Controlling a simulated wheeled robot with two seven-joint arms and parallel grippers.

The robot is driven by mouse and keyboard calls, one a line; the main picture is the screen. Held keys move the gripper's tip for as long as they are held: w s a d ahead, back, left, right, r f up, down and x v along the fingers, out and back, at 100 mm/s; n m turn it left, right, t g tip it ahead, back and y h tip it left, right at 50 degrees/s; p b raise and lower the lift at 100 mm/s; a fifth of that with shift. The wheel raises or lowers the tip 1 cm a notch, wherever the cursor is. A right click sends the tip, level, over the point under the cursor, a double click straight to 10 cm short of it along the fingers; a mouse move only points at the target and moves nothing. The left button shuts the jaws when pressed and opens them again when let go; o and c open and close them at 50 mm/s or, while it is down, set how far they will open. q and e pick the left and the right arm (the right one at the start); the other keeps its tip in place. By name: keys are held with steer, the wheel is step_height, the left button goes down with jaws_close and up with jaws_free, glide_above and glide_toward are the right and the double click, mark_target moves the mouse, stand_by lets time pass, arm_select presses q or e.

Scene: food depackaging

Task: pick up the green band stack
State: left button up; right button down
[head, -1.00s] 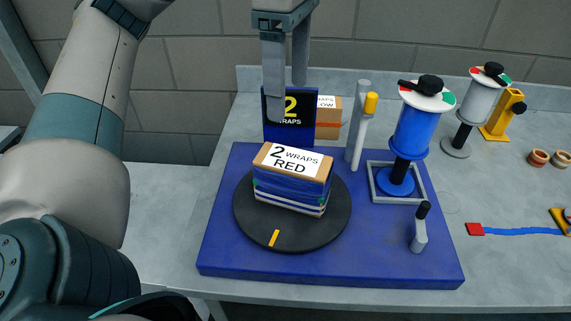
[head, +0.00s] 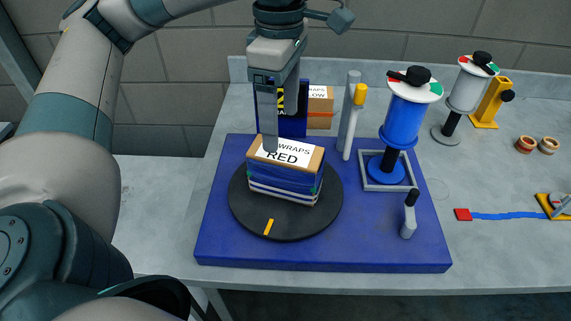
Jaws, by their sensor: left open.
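A wrapped box stack (head: 284,182) sits on the black turntable (head: 250,217). Its top is brown cardboard with a white label; "WRAPS RED" is readable. Blue film and pale bands go round its sides, with a small green patch near its right corner. I cannot make out a full green band. My left gripper (head: 281,122) points down at the rear of the stack's top, open, with one finger overlapping the label's left part. Whether it touches the box is unclear. My right gripper is not in view.
The turntable is on a blue base (head: 330,255). Behind stand a dark sign (head: 293,125) and another cardboard box (head: 320,106). To the right are a grey post (head: 349,115), a blue film roll (head: 407,123), a short handle (head: 409,215) and a grey roll (head: 468,90).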

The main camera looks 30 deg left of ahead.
mark_target(285, 151)
arm_select(q)
step_height(285, 151, down, 4)
steer(key=shift+r+p, duration=0.1)
steer(key=shift+p, duration=0.45)
steer(key=shift+f, duration=0.5)
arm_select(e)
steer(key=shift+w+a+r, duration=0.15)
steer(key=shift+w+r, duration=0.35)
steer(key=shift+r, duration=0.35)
arm_select(q)
steer(key=shift+w+f+p, duration=0.15)
steer(key=shift+f+p, duration=0.2)
steer(key=shift+p, duration=0.2)
steer(key=f, duration=0.1)
steer(key=f+p, duration=0.2)
steer(key=f, duration=0.1)
steer(key=shift+w+d, duration=0.15)
steer(key=shift+w, duration=0.1)
steer(key=shift+f, duration=0.25)
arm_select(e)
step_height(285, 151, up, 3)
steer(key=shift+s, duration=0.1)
arm_select(q)
steer(key=shift+c, duration=0.5)
steer(key=c, duration=1.3)
